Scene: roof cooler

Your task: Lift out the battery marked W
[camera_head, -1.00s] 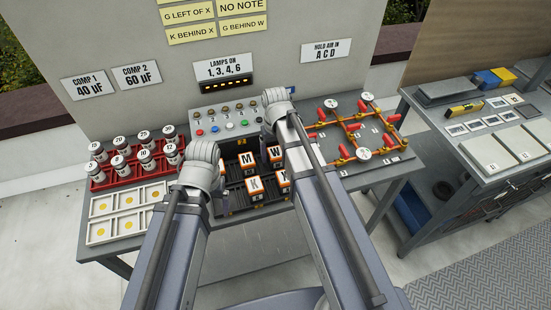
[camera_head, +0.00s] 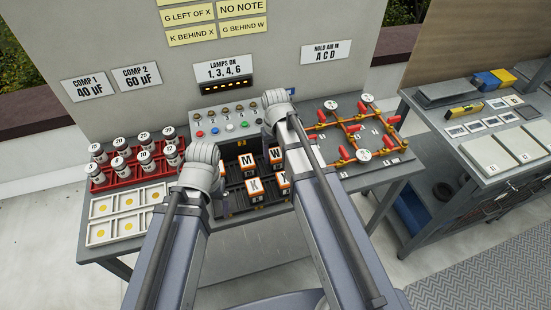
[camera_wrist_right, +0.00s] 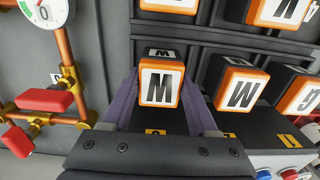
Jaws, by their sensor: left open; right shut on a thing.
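In the right wrist view, where letters appear upside down, the W battery (camera_wrist_right: 161,88) sits between the purple fingers of my right gripper (camera_wrist_right: 163,102). They are shut on it. Whether its base is clear of the rack cannot be told. In the head view the wrist of my right gripper (camera_head: 278,108) is above and behind it. My left gripper (camera_head: 204,172) is open at the rack's left side, its fingertips mostly hidden.
Battery M (camera_head: 246,160) is just left of W, and K (camera_head: 254,186) and X (camera_head: 284,181) stand in front. A copper pipe assembly (camera_head: 352,130) with red handles lies to the right. A button panel (camera_head: 226,128) is behind. Red racks of capacitors (camera_head: 125,177) stand left.

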